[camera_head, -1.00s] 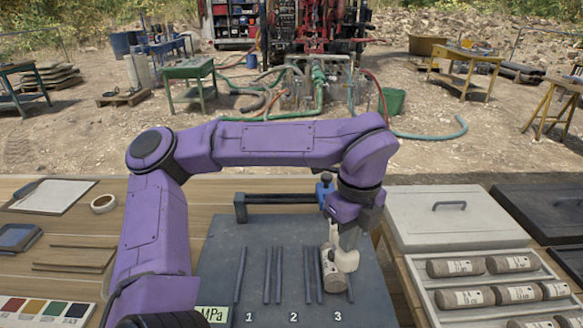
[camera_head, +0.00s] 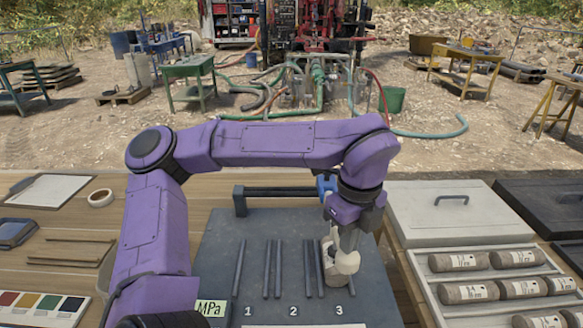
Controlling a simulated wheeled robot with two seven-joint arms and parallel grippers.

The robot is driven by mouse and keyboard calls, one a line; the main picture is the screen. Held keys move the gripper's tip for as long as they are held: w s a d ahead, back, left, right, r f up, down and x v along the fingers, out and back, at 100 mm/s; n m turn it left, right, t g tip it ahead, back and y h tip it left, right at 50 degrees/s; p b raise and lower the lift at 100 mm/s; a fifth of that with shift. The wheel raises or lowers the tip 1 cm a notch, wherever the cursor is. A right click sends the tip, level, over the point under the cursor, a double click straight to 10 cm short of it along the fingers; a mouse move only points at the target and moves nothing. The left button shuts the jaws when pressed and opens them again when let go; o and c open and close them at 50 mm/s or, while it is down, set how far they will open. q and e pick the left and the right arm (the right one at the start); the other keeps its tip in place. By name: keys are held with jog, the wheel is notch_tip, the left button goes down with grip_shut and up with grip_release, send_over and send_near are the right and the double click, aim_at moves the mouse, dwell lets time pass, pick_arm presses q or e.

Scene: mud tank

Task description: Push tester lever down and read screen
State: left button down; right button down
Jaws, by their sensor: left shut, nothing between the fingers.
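The tester is a dark grey plate (camera_head: 215,250) with three numbered slots edged by dark rails. A black bar (camera_head: 280,192) runs across its back, with a blue part (camera_head: 326,184) at its right end, partly behind my left wrist. Whether this is the lever is unclear. A greenish MPa screen (camera_head: 210,308) is at the front left, partly cut off by my arm; I cannot read a value. My left gripper (camera_head: 342,262) is shut and empty over slot 3. A brown core (camera_head: 333,279) there is partly hidden by the fingers. My right gripper is not in view.
A tray (camera_head: 425,275) of labelled cores lies right of the tester, with a grey lid (camera_head: 455,218) behind it. A clipboard (camera_head: 48,190), tape roll (camera_head: 101,197) and colour card (camera_head: 40,305) lie on the left. The wooden table between them is partly bare.

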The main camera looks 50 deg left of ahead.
pick_arm(q)
jog(key=shift+s+d+f+b, duration=0.1)
jog(key=shift+f+b, duration=0.55)
jog(key=shift+f, duration=0.15)
jog(key=shift+s+d+f+b, duration=0.1)
jog(key=shift+f+b, duration=0.55)
jog(key=shift+f, duration=0.1)
jog(key=shift+f, duration=0.15)
notch_tip(320, 180, up, 13)
jog(key=a+p, duration=0.1)
jog(key=p, duration=0.8)
jog(key=shift+w+p, duration=0.4)
jog(key=shift+w, duration=0.05)
